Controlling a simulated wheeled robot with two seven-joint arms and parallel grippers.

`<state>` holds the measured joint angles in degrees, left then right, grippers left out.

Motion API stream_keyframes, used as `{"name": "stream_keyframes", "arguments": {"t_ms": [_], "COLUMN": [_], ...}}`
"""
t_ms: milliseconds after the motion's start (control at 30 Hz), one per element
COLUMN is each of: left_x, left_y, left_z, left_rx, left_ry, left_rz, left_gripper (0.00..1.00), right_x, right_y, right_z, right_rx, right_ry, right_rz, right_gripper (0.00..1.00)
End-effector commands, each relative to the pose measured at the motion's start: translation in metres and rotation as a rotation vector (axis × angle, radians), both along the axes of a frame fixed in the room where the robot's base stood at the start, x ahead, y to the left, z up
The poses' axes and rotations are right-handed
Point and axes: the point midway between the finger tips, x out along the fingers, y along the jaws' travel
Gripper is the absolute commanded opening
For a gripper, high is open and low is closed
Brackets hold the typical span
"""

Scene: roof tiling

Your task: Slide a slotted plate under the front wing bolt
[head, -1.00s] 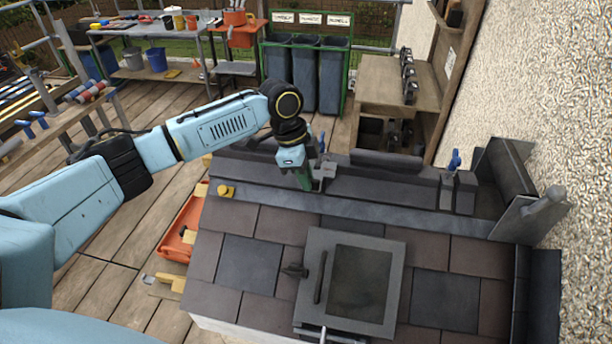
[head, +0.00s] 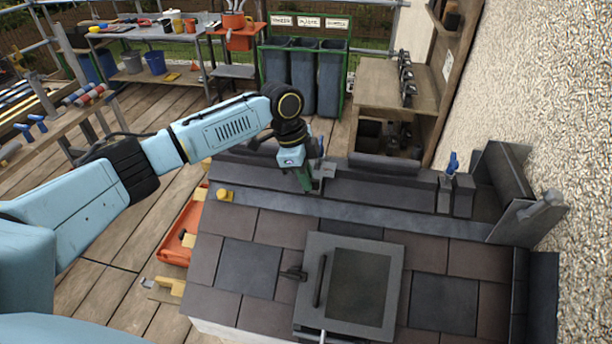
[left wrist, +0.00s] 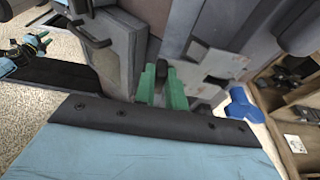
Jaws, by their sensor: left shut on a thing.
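My left gripper (head: 305,184) has green fingers and reaches down at the upper left of the roof model, by the dark ridge. It is shut on a small grey piece that looks like the slotted plate (head: 325,170); the fingers hide part of it. The green fingers (left wrist: 161,88) also show in the left wrist view, with a pale grey plate (left wrist: 212,62) just beyond them. One blue wing bolt (head: 322,145) stands close behind the gripper, partly hidden. Another blue wing bolt (head: 452,162) stands farther right on the ridge. I cannot tell whether plate and bolt touch.
A roof window (head: 352,285) with a dark handle sits in the slates below the ridge. A wooden bench (head: 385,85) stands behind; a rough wall bounds the right.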

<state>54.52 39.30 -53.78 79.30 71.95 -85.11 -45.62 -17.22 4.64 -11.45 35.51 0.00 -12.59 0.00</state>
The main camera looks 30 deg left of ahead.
Motion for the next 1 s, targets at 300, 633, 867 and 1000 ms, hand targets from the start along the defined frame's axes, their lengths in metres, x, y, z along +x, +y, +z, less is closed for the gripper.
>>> {"name": "stream_keyframes", "arguments": {"t_ms": [300, 633, 867, 1000], "left_x": [0.003, 0.005, 0.011, 0.013], "left_y": [0.001, 0.001, 0.003, 0.003], "left_z": [0.000, 0.000, 0.001, 0.001], "left_rx": [-0.001, -0.001, -0.001, -0.001], "left_ry": [0.000, -0.001, -0.001, -0.001], "left_rz": [0.000, 0.000, 0.001, 0.000], "left_gripper": [0.00, 0.00, 0.00, 0.00], "right_x": [0.000, 0.000, 0.000, 0.000], "right_y": [0.000, 0.000, 0.000, 0.000], "right_z": [0.004, 0.004, 0.005, 0.005], "right_rx": [0.000, 0.000, 0.000, 0.000], "right_ry": [0.000, 0.000, 0.000, -0.001], "right_rz": [0.000, 0.000, 0.000, 0.000], "right_gripper": [0.34, 0.34, 0.34, 0.34]}}
